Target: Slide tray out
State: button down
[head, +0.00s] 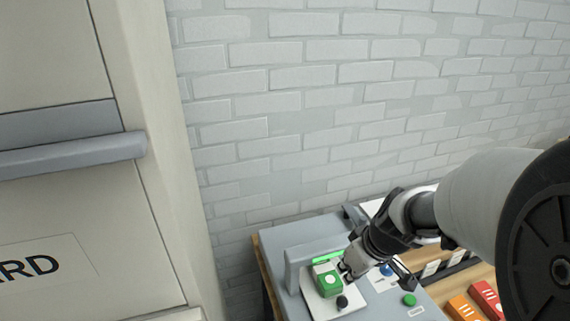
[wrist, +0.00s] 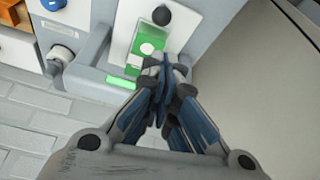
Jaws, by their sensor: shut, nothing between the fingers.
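A white tray (head: 318,305) lies on a grey machine top, with a black knob (head: 342,302) at its near end. A green box with a white round spot (head: 328,282) stands on the tray, close to a grey frame with a lit green strip (head: 328,257). My gripper (head: 348,271) is shut and empty, just right of the green box. In the wrist view, the closed fingertips (wrist: 168,66) are beside the green box (wrist: 146,45), and the black knob (wrist: 161,16) is beyond them on the white tray (wrist: 183,20). I cannot tell whether the fingers touch the box.
A blue knob (head: 387,270) and a green button (head: 409,299) are on the machine top to the right. Orange (head: 464,308) and red (head: 486,296) items lie further right. A brick wall (head: 300,100) is behind; a door with a push bar (head: 70,155) is at left.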

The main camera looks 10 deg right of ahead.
aim_at(331, 287)
jog(key=shift+w+d+f, duration=0.25)
jog(key=shift+w+f, duration=0.05)
jog(key=shift+f, duration=0.2)
jog(key=b+x, duration=0.3)
jog(key=x, duration=0.7)
jog(key=shift+b, duration=0.35)
